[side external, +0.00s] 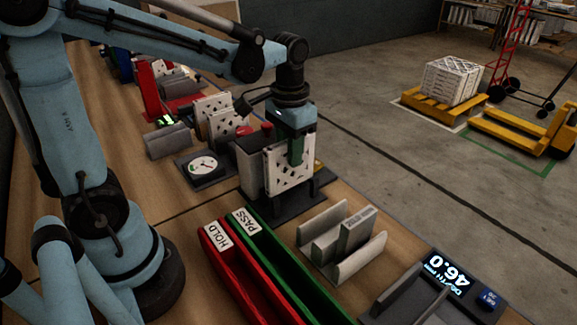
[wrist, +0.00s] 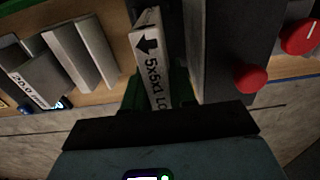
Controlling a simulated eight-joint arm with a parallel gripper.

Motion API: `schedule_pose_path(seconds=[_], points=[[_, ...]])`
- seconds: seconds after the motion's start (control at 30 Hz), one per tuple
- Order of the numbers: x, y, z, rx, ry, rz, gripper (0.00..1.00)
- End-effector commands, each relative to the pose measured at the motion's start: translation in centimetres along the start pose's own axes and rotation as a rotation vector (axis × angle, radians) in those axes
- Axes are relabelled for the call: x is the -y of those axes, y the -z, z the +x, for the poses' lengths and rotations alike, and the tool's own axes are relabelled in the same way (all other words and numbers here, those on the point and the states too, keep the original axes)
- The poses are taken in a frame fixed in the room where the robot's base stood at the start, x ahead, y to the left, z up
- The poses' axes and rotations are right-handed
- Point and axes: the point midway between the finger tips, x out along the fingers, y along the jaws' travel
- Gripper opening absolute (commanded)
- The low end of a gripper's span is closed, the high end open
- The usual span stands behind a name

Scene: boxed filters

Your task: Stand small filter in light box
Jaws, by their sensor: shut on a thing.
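My gripper (side external: 296,150) has its green fingers shut on a thin white filter with dark specks (side external: 277,176). The filter stands upright at the dark grey box on a dark base (side external: 250,165), which may be the light box. In the wrist view, the filter's edge (wrist: 150,58) reads "5x5x1 LO" with a black arrow, between my green fingers (wrist: 158,95). The grey box (wrist: 222,50) is close on its right. I cannot tell whether the filter's lower edge touches the base.
A red HOLD tray (side external: 213,248) and green PASS tray (side external: 250,228) lie in front. A grey slotted rack (side external: 322,228) holds a grey-edged piece (side external: 357,230). A depth gauge reads 46.0 (side external: 447,274). A round dial (side external: 204,165) and another speckled filter (side external: 212,105) stand behind.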

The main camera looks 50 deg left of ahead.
Motion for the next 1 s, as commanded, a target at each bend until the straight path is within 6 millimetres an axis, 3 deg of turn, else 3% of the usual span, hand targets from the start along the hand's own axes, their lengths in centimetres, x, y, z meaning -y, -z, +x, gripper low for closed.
schedule_pose_path(seconds=[1.0], points=[[0.0, 0.0, 1.7, 0.000, 0.000, 0.000, 0.00]])
